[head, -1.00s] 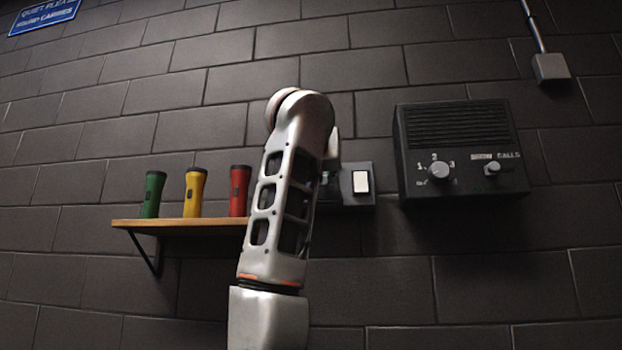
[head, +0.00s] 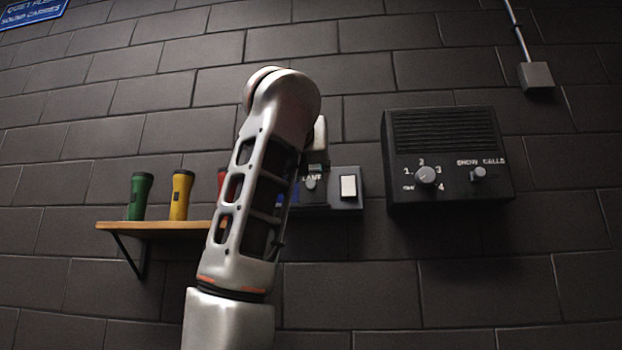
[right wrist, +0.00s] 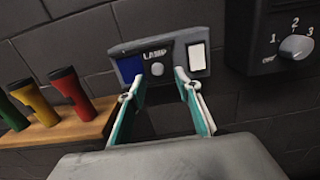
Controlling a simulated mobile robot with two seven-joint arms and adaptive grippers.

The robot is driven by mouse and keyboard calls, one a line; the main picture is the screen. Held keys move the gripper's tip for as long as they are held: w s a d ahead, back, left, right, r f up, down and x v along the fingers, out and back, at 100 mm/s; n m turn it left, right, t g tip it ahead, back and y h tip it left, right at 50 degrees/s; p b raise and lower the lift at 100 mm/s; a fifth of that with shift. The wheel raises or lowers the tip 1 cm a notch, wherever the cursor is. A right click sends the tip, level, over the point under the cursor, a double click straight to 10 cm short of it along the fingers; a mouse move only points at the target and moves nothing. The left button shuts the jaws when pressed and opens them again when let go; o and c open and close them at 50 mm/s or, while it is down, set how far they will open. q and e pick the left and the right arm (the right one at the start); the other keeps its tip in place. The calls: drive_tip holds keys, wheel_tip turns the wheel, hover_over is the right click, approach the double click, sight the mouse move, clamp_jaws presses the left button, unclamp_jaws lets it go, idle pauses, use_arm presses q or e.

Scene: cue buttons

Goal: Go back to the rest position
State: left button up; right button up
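My right arm rises in the middle of the head view. Its gripper is mostly hidden there behind the arm link. In the right wrist view my right gripper (right wrist: 157,84) is open and empty, with its two fingers spread in front of the lamp panel (right wrist: 132,66). The panel has a blue square at left, a round grey button (right wrist: 157,69) under the word LAMP, and a white switch (right wrist: 197,57) at right. I cannot tell whether the fingers touch the panel. In the head view, the panel (head: 333,202) is partly covered by my arm. My left gripper is not in view.
A wooden shelf (head: 150,226) holds a green torch (head: 139,196), a yellow torch (head: 181,195) and a red torch (right wrist: 72,92), which my arm mostly hides in the head view. A black speaker box (head: 447,155) with a dial hangs at right. Below it the brick wall is bare.

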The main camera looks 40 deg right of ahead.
drive_tip(key=shift+v, duration=1)
